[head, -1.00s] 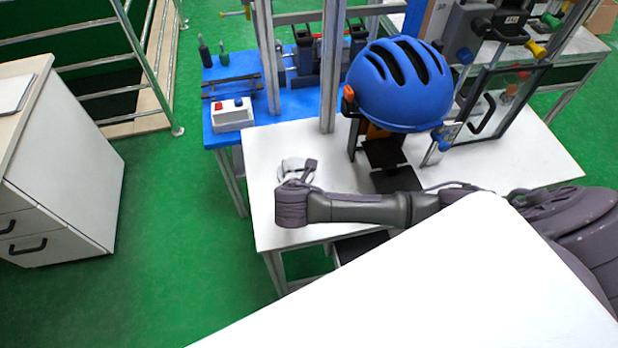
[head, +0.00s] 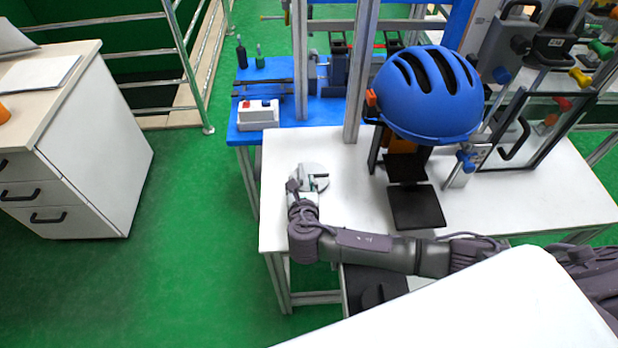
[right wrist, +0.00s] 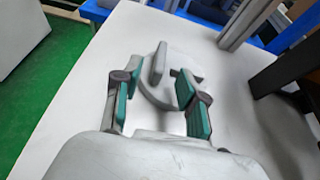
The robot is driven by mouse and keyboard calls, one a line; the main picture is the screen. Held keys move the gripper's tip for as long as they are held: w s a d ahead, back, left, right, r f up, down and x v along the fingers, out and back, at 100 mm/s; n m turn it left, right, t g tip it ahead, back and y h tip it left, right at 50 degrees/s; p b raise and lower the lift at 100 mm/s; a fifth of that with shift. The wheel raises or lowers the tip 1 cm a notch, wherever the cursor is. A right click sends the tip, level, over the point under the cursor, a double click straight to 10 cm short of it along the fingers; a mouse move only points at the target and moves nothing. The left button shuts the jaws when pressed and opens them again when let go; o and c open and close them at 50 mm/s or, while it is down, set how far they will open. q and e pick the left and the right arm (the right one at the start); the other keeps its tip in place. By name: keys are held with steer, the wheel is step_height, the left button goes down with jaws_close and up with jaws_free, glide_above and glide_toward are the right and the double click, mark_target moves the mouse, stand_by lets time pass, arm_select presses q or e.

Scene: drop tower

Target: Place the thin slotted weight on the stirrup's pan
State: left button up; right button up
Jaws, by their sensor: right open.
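The slotted weight, a pale grey disc (head: 312,170), lies on the white table near its left edge. In the right wrist view the disc (right wrist: 196,72) shows an upright grey tab and a dark slot. My right gripper (head: 307,184) is at the disc's near side. In the right wrist view its teal-padded fingers (right wrist: 158,84) are apart, with part of the disc between and beyond them. I cannot tell whether they touch it. Black plates (head: 416,207) sit below the blue helmet (head: 430,95); I cannot tell which part is the stirrup's pan. My left gripper is not in view.
A metal post (head: 361,75) stands behind the weight. A blue bench (head: 285,108) with a switch box (head: 258,116) is behind the table. A clear-paned frame (head: 530,130) stands at the right. The white tabletop (head: 350,190) is bare between weight and black plates.

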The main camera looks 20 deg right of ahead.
mark_target(301, 172)
steer(key=shift+x, duration=2.75)
steer(key=shift+r, duration=0.25)
jaws_close()
steer(key=shift+w+r, duration=0.15)
